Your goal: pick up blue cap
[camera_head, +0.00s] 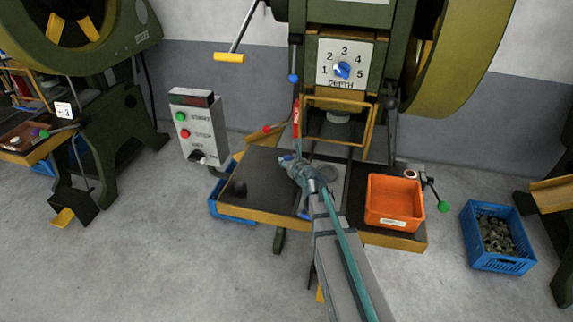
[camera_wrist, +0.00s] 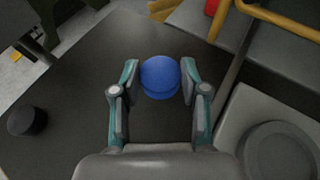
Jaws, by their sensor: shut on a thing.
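The blue cap (camera_wrist: 160,76) is round and sits between the two fingertips of my gripper (camera_wrist: 158,90) in the wrist view. The fingers are shut on it from both sides, with dark table surface visible around it. In the head view my gripper (camera_head: 290,162) is over the dark work table (camera_head: 262,166); a bit of blue shows at its tip. I cannot tell whether the cap touches the table.
A black cylinder (camera_wrist: 27,121) stands at the table's left. A grey round plate (camera_wrist: 278,152) lies at right. An orange bin (camera_head: 394,201) is on the table's right side. A yellow guard frame (camera_head: 340,112) and the press stand behind. A blue crate (camera_head: 497,237) is on the floor.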

